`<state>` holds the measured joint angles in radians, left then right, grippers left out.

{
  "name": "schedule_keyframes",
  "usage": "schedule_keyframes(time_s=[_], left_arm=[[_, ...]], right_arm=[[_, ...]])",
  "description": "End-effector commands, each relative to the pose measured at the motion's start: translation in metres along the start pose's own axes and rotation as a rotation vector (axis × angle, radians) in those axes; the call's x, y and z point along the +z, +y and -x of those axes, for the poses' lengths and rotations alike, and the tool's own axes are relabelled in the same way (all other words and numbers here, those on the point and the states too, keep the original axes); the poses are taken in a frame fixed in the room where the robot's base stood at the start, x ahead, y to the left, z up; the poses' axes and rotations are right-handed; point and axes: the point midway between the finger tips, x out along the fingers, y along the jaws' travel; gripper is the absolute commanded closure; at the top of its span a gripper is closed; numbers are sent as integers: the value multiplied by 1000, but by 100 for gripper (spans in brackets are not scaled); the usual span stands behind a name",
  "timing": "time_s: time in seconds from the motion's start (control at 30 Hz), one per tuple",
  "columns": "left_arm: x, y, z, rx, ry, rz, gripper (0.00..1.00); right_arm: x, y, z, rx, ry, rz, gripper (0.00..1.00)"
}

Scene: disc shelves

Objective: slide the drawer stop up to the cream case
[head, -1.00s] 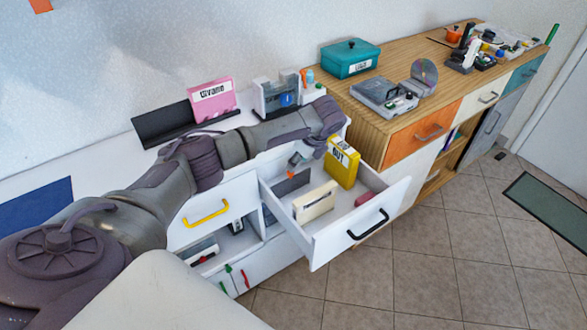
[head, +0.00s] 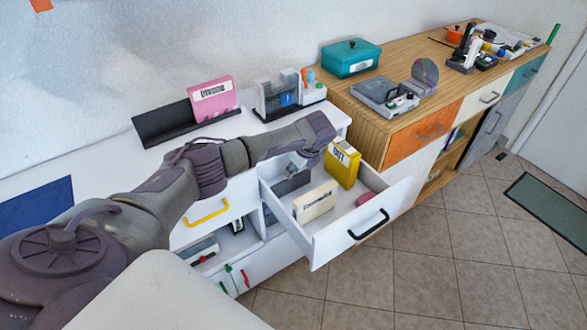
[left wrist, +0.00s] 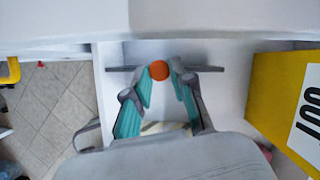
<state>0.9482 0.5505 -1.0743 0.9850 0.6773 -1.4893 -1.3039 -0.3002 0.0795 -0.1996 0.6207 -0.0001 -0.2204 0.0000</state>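The drawer stop is a dark grey plate (head: 291,184) standing across the open white drawer. In the left wrist view the plate (left wrist: 207,69) lies across the drawer, with a round orange knob (left wrist: 159,70) at its middle. My left gripper (left wrist: 161,68) has its fingertips on either side of this knob. Whether they press on it, I cannot tell. In the head view the gripper (head: 298,163) is low over the stop. The cream case (head: 314,202) stands in the drawer, in front of the stop with a gap between. My right gripper is not in view.
A yellow case (head: 343,163) stands at the drawer's right, close to my left gripper. A pink-red object (head: 365,198) lies near the drawer front (head: 352,245). The drawer walls rise on both sides. The drawer floor between stop and cream case looks clear.

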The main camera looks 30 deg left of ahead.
Motion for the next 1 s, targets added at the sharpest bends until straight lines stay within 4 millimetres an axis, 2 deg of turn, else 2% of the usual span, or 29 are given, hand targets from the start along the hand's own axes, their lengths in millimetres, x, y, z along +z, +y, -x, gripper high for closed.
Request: schedule_keyframes(time_s=[0.37,0.47,0.67,0.77,1.0], left_arm=[[-1,0,2,0,0,-1,100],[-9,3,7,1,0,-3,100],[-36,11,20,2,1,-4,100],[-43,13,20,2,1,-2,100],[-43,12,18,0,1,0,100]], right_arm=[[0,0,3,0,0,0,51],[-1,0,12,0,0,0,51],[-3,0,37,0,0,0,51],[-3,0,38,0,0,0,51],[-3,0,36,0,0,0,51]])
